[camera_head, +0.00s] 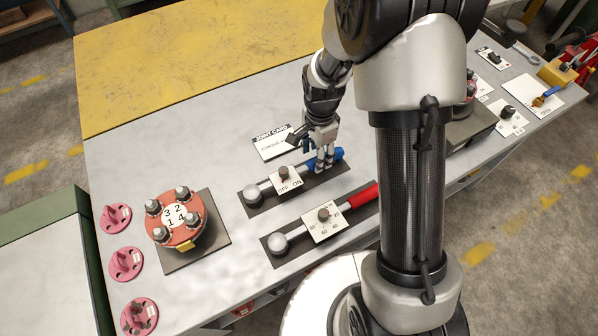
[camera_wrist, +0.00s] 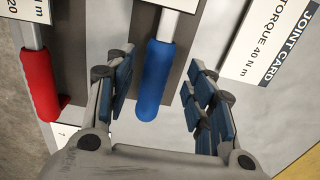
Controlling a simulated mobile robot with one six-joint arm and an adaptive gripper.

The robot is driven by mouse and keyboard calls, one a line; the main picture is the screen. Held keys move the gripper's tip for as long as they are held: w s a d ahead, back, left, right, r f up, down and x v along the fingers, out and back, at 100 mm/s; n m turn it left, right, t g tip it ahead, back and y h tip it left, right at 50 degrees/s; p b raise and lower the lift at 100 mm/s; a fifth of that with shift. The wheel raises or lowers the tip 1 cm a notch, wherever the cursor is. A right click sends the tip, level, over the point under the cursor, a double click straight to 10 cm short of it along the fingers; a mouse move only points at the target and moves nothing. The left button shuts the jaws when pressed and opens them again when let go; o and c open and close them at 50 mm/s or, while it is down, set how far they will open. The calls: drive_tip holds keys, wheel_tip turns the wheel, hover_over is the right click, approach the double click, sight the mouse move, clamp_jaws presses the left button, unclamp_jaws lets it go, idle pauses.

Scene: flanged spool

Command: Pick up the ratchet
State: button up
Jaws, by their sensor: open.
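The ratchet is likely the tool with the blue handle (camera_head: 338,154), a silver shaft and a round head (camera_head: 252,194), lying on a dark mat with an OFF/ON knob plate (camera_head: 285,179). My gripper (camera_head: 323,166) is open over its handle end. In the wrist view, the blue handle (camera_wrist: 155,80) lies between the two spread fingers of my gripper (camera_wrist: 161,72), with gaps visible on both sides. The fingers partly hide the handle in the head view. I cannot tell the exact height between fingertips and handle.
A red-handled tool (camera_head: 363,195) with a numbered dial plate (camera_head: 324,221) lies parallel in front; its red grip (camera_wrist: 40,85) shows left in the wrist view. A joint card (camera_head: 273,142) lies behind. A bolted red flange (camera_head: 176,221) and pink pieces (camera_head: 126,264) stand left.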

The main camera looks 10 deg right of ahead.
drive_tip(key=f+b, duration=0.1)
drive_tip(key=f, duration=0.1)
drive_tip(key=f+b, duration=0.1)
drive_tip(key=f, duration=0.2)
drive_tip(key=shift+s+a, duration=0.2)
drive_tip(key=shift+c, duration=0.4)
clamp_jaws()
